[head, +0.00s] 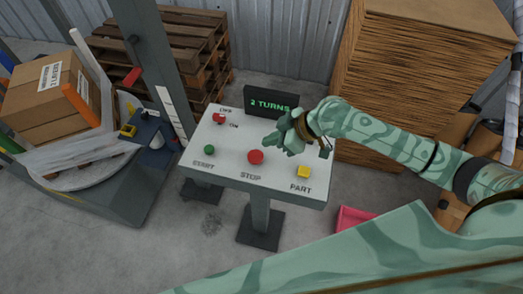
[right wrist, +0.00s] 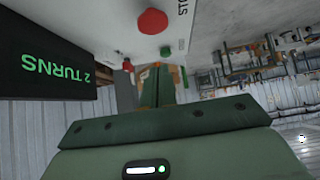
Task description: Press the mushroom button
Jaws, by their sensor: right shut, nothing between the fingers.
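The red mushroom button (head: 255,157) stands on the pale top of the control panel (head: 235,172), behind the STOP label. It also shows at the top of the right wrist view (right wrist: 152,21). My right gripper (head: 275,141) is shut and empty. It is over the panel, to the right of and behind the red button in the head view, and looks apart from it. Its fingers show at the middle of the right wrist view (right wrist: 157,88). My left gripper is not in view.
The panel also bears a green START button (head: 209,149), a red switch (head: 219,118) and a yellow PART button (head: 304,171). A display (head: 270,103) reading "2 TURNS" stands at its back edge. Stacked cardboard (head: 425,75) is behind right; a wrapping turntable (head: 85,175) is left.

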